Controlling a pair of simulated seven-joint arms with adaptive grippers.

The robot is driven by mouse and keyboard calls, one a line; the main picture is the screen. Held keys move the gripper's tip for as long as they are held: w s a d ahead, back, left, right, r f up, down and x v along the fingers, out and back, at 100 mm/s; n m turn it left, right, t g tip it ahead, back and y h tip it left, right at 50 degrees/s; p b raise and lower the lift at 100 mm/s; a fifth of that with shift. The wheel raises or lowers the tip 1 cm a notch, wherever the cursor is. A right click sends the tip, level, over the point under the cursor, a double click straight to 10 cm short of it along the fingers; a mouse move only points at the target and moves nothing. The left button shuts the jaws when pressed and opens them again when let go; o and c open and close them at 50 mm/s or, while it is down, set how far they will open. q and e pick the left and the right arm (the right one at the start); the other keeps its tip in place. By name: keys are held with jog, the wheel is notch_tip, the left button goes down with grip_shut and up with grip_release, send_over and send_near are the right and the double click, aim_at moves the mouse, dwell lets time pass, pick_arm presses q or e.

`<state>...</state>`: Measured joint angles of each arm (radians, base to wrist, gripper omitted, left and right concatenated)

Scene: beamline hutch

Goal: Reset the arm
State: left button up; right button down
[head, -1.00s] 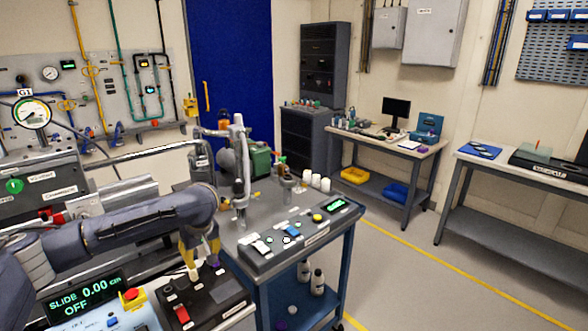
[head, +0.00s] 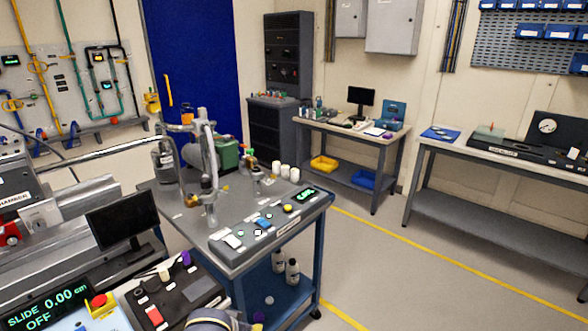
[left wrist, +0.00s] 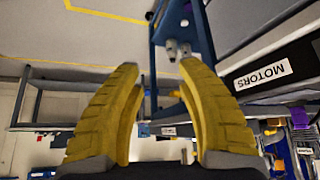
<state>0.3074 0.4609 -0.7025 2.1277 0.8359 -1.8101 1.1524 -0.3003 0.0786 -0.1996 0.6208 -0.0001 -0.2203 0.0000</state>
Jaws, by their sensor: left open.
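My left gripper (left wrist: 160,68) shows in the left wrist view with two ribbed yellow fingers, spread apart with nothing between them. In the head view its fingers are out of sight; only a dark rounded part of my arm shows at the bottom edge. My right arm and gripper are in neither view.
A control box with a red switch (head: 154,316) and a slide readout (head: 48,302) reading 0.00 cm and OFF stand at lower left. A blue cart (head: 318,216) carries a button panel, pipework and white cylinders. Open floor (head: 400,270) lies to its right.

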pick_arm(q)
jog(key=s+a+f+m+y, duration=0.1)
jog(key=s+a+m+y, duration=0.15)
jog(key=s+a, duration=0.8)
jog(key=s+a+f+m+y, duration=0.2)
jog(key=s+a+y, duration=0.2)
jog(key=s+a, duration=0.65)
jog(key=s+d+f+g+h, duration=0.1)
jog(key=s+d+f, duration=0.15)
jog(key=f, duration=0.85)
jog(key=s+d+f+n+g+h, duration=0.1)
jog(key=s+d+f, duration=0.15)
jog(key=f, duration=0.85)
jog(key=s+d+f+h, duration=0.1)
jog(key=d+f, duration=0.3)
jog(key=f, duration=0.7)
jog(key=s+f+n+g+h, duration=0.1)
jog(key=s+f+n+g, duration=0.2)
jog(key=s+f, duration=1.5)
jog(key=s, duration=0.3)
jog(key=shift+a+f, duration=0.25)
jog(key=shift+a, duration=0.05)
